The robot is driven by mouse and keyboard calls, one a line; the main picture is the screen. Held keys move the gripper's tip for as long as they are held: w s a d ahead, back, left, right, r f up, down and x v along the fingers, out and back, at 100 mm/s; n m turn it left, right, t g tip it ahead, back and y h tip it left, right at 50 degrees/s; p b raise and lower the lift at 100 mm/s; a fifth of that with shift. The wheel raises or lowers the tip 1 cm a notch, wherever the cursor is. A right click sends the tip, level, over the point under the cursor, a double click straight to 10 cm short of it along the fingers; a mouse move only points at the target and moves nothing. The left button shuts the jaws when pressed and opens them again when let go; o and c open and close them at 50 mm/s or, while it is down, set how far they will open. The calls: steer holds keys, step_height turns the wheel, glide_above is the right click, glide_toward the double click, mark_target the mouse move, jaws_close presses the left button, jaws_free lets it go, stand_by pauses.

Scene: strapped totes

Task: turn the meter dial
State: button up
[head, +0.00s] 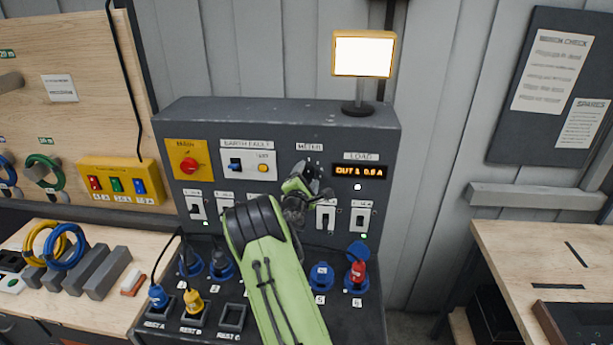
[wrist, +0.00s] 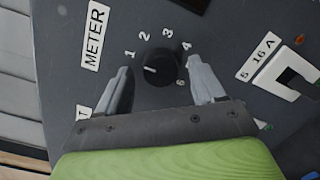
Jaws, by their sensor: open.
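The meter dial (wrist: 162,70) is a round black knob on the grey panel, below the METER label (wrist: 94,36) in the head view. Its white mark lies on the left side in the wrist view, nearest the 1. The numbers 1, 2, 3, 4 and a 6 show around it; the 5 is not visible. My gripper (wrist: 158,75) is open, with one finger on each side of the dial; I cannot tell whether they touch it. In the head view my gripper (head: 299,186) hides the dial, and the METER label (head: 309,147) shows above.
The LOAD display (head: 360,171) right of my gripper shows orange text, hard to read. White switches (head: 326,217) sit close below. A red main knob (head: 188,165) and earth-fault panel (head: 249,164) are left. A lit lamp (head: 363,56) stands on top.

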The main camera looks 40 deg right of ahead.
steer(key=shift+c, duration=0.3)
steer(key=c, duration=1)
